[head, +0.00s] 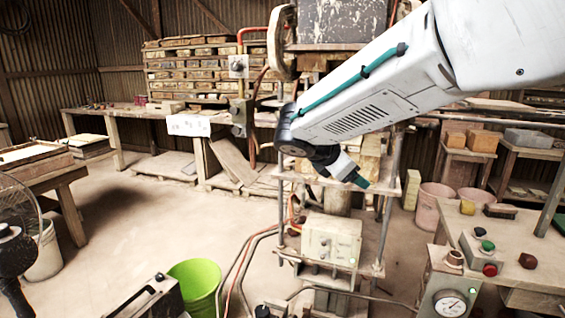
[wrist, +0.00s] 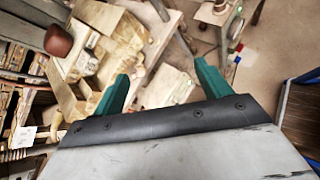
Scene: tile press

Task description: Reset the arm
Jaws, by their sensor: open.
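My white arm reaches in from the upper right in the head view. My gripper (head: 357,180) points down and to the right, in front of the press frame (head: 385,225). In the wrist view, the two green fingers of my gripper (wrist: 160,78) stand wide apart with nothing between them. Behind the fingers, the wrist view shows tilted, blurred parts of the press area. Part of the press is hidden behind my arm in the head view.
A control bench (head: 510,235) with buttons and a gauge (head: 449,304) stands at the right. A control box (head: 331,240) with hoses is below my gripper. A green bucket (head: 196,283) stands at the lower middle. Shelves of tiles (head: 200,65) line the back.

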